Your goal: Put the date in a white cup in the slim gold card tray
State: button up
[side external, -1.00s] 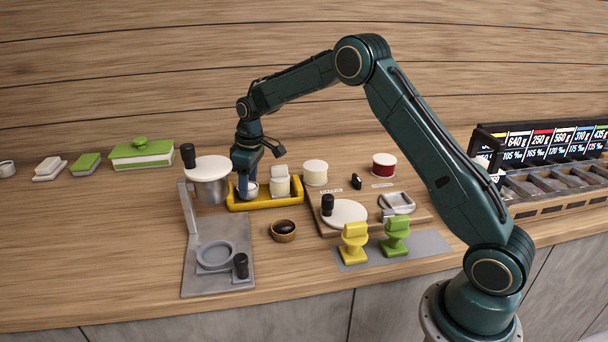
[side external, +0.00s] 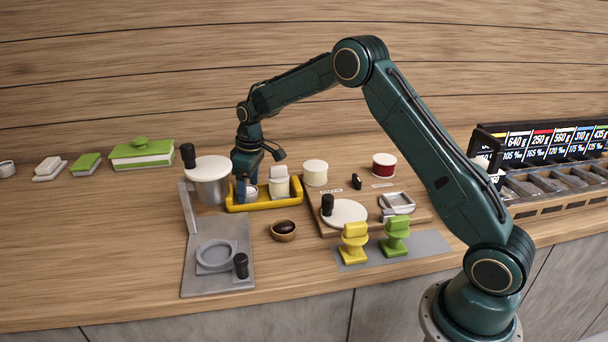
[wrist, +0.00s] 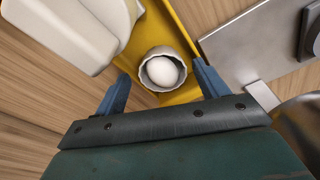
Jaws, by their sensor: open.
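A pale fluted cup (wrist: 163,70) with a smooth white egg-shaped piece (wrist: 163,71) in it stands in a slim yellow-gold tray (side external: 275,204). The cup also shows in the side view (side external: 252,191). My gripper (wrist: 163,90) is open, its two blue fingers on either side of the cup in the wrist view, with gaps to it. I cannot tell how far above the cup the fingertips are. A dark brown, date-like piece (side external: 285,226) sits in a small brown bowl (side external: 284,237) in front of the tray, not in a white cup.
A white block-shaped item (side external: 280,183) stands in the tray's right part. A grey stand with a metal pot (side external: 210,189) is close on the left. A wooden board (side external: 330,207) with a white disc is on the right. Yellow (side external: 354,243) and green holders stand in front.

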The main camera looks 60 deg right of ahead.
aim_at(255, 192)
notch_tip(255, 192, up, 12)
jog(key=s, duration=0.1)
jog(key=shift+s+d, duration=0.15)
jog(key=shift+d, duration=0.15)
dwell(0.3)
jog(key=shift+r, duration=0.1)
dwell(0.4)
jog(key=s+a+r+m+t, duration=0.1)
jog(key=s+a+r, duration=0.2)
jog(key=s+r, duration=0.45)
jog(key=s+a+r+m+t, duration=0.1)
jog(key=s+a+r, duration=0.25)
jog(key=s, duration=0.65)
jog(key=s+f+m+t, duration=0.1)
jog(key=s+f, duration=0.1)
jog(key=s, duration=0.8)
jog(key=s+a+f+m+t, duration=0.1)
jog(key=s+f, duration=0.1)
jog(key=s, duration=0.8)
jog(key=shift+s+f+h, duration=0.25)
jog(key=shift+s+h, duration=0.05)
